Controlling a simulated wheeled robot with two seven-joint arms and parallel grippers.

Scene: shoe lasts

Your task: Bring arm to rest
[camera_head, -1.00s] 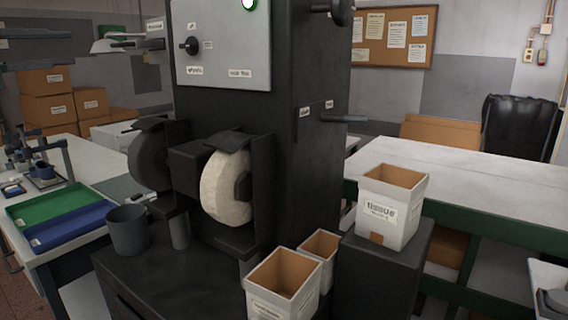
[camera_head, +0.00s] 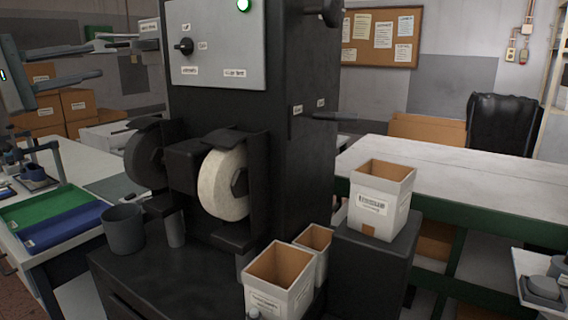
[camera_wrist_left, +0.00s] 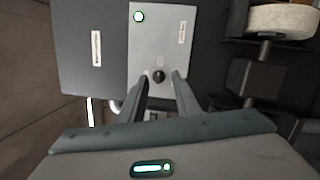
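My left gripper (camera_head: 93,60) reaches in from the upper left edge of the head view. Its two grey fingers point right and stand apart with nothing between them. In the left wrist view the two fingers (camera_wrist_left: 160,78) are also spread and empty. They point toward the grey control panel (camera_wrist_left: 158,40) with its black knob, and I see no contact. The panel also shows in the head view (camera_head: 216,70) on the dark grinding machine (camera_head: 290,170). My right gripper is not in view.
The machine's pale wheel (camera_head: 221,186) faces forward. White open boxes (camera_head: 381,205) and (camera_head: 279,290) stand on the right and in front. A grey cup (camera_head: 124,230) stands at the left. Green (camera_head: 45,207) and blue (camera_head: 62,228) trays lie on the left table. The right table (camera_head: 450,175) is largely clear.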

